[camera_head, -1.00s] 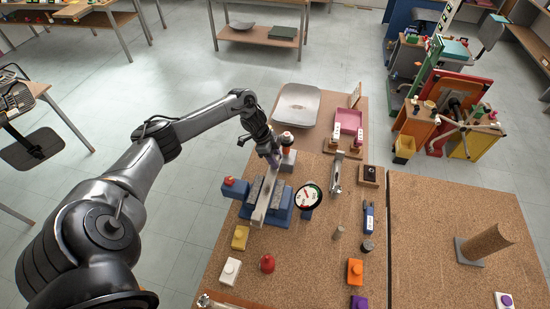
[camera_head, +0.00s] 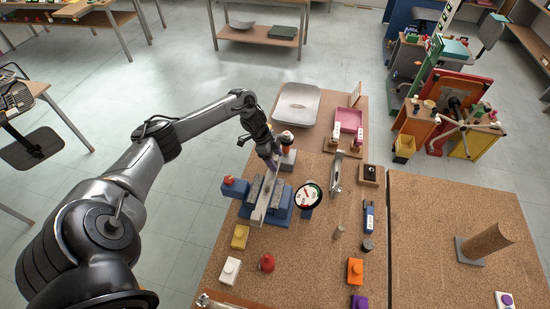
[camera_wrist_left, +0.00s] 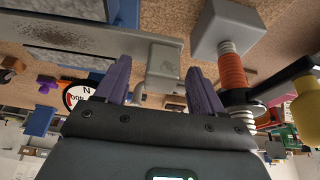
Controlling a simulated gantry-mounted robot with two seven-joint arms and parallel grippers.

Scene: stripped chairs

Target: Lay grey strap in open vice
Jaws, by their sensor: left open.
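The grey strap (camera_head: 263,204) lies lengthwise between the two grey jaws of the blue vice (camera_head: 279,213) on the cork-topped bench. In the left wrist view the strap (camera_wrist_left: 95,36) crosses the upper left, and its bent end lies between my purple fingertips. My left gripper (camera_head: 276,165) is at the strap's far end. The left wrist view shows its fingers (camera_wrist_left: 158,75) spread apart, with gaps visible beside the strap's end. I cannot tell whether the strap rests fully on the vice's floor. My right gripper is not in view.
A round dial gauge (camera_head: 308,196) stands just right of the vice. An orange-and-grey screw post (camera_wrist_left: 232,68) is close to my fingers. A yellow block (camera_head: 240,237), a white block (camera_head: 230,271) and a red knob (camera_head: 267,263) sit in front.

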